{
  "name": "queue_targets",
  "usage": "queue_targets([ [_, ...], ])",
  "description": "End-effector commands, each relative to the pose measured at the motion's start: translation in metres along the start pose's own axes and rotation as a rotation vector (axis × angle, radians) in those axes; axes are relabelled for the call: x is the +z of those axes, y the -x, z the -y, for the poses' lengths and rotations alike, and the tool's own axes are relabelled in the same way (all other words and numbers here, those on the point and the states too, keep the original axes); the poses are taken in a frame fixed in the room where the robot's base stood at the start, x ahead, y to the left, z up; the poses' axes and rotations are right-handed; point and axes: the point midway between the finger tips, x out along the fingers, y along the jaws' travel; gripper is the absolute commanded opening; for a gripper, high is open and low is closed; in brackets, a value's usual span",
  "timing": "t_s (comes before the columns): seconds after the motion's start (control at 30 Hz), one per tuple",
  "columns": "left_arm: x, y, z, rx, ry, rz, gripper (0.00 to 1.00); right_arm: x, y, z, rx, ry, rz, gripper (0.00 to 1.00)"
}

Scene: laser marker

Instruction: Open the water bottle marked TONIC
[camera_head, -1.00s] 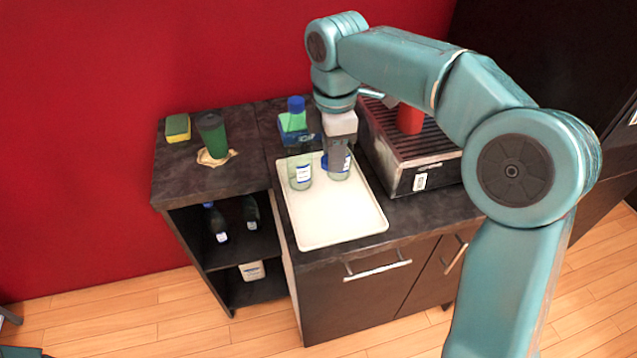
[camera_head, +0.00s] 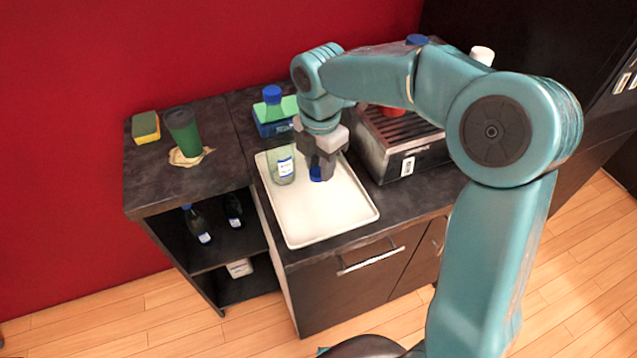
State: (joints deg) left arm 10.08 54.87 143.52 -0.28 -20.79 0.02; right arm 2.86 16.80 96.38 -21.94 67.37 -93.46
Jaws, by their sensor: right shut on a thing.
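No second bottle shows under the gripper. My left gripper is not in view.
A green cup (camera_head: 183,131) and a sponge (camera_head: 145,127) stand on the left counter. Dark bottles (camera_head: 197,225) stand on the shelf below. A blue box (camera_head: 268,124) is behind the tray; a slatted machine (camera_head: 392,157) stands right of it. The tray's front is clear.

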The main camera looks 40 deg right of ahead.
Motion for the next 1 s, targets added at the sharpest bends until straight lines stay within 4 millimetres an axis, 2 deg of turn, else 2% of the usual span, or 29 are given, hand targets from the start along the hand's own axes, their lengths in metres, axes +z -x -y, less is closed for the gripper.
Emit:
queue_targets([
  [0.03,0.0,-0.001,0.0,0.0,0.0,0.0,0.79,0.0,-0.009,0.001,-0.002,0.0,-0.001,0.0],
  [0.23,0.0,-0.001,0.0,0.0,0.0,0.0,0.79,0.0,-0.029,-0.002,-0.002,-0.001,-0.001,0.0],
  [0.43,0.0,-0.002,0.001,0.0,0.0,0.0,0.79,0.0,-0.06,-0.003,-0.003,-0.001,-0.001,0.0],
  [0.87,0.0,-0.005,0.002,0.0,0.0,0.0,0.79,0.0,-0.069,-0.004,0.0,-0.001,0.0,0.0],
  [0.9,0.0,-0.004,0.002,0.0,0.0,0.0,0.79,0.0,-0.068,-0.004,0.0,-0.001,0.0,0.39],
  [0.97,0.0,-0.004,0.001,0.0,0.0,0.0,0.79,0.0,-0.068,-0.004,0.0,-0.001,0.0,0.58],
  [1.0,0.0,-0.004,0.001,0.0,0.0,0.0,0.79,0.0,-0.068,-0.004,0.0,-0.001,0.0,0.58],
])
